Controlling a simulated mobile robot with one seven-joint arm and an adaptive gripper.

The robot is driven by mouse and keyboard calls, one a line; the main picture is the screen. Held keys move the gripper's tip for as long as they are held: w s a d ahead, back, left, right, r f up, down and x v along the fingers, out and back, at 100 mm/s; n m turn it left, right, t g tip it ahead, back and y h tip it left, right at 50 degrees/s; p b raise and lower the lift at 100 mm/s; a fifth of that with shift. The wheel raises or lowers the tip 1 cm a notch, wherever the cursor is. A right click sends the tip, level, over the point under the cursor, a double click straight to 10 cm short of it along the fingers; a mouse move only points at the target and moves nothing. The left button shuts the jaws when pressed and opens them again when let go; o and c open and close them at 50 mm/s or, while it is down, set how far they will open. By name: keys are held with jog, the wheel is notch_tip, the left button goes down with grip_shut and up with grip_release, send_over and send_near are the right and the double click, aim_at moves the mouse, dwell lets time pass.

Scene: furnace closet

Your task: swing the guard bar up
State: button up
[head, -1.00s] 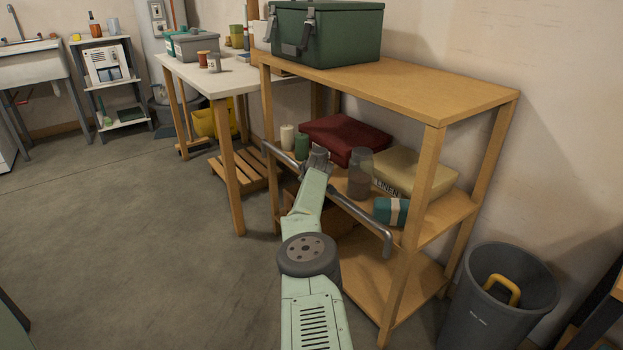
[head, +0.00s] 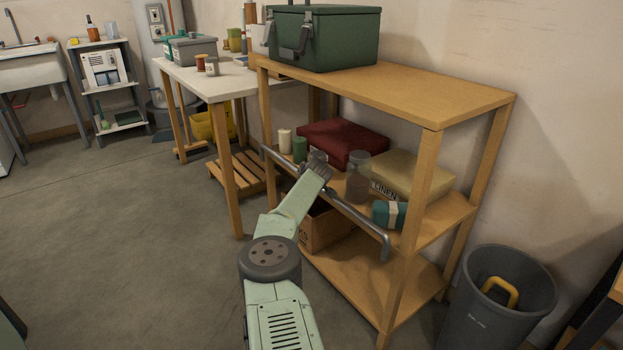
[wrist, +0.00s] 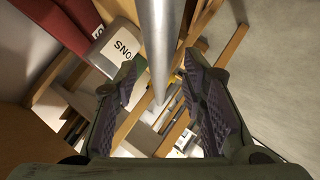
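The guard bar (head: 352,213) is a grey metal rail with bent ends across the front of the wooden rack's middle shelf. It is low, at about the level of the items on that shelf. My gripper (head: 319,169) is at the bar's middle stretch, in front of the shelf, and hides part of it. In the wrist view the bar (wrist: 159,45) runs down from the top edge into the space between my open fingers (wrist: 165,88). Gaps show on both sides of it. I cannot tell whether the bar lies fully within the fingers' depth.
The middle shelf holds a dark red box (head: 343,141), a linen box (head: 408,176), a jar (head: 358,180), a teal roll (head: 388,213) and small spools. A green case (head: 325,40) stands on top. A grey bin (head: 508,300) is at right. The floor at left is clear.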

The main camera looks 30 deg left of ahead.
jog(key=v, duration=0.9)
jog(key=shift+s+d, duration=0.2)
jog(key=shift+s, duration=0.15)
jog(key=shift+r, duration=0.15)
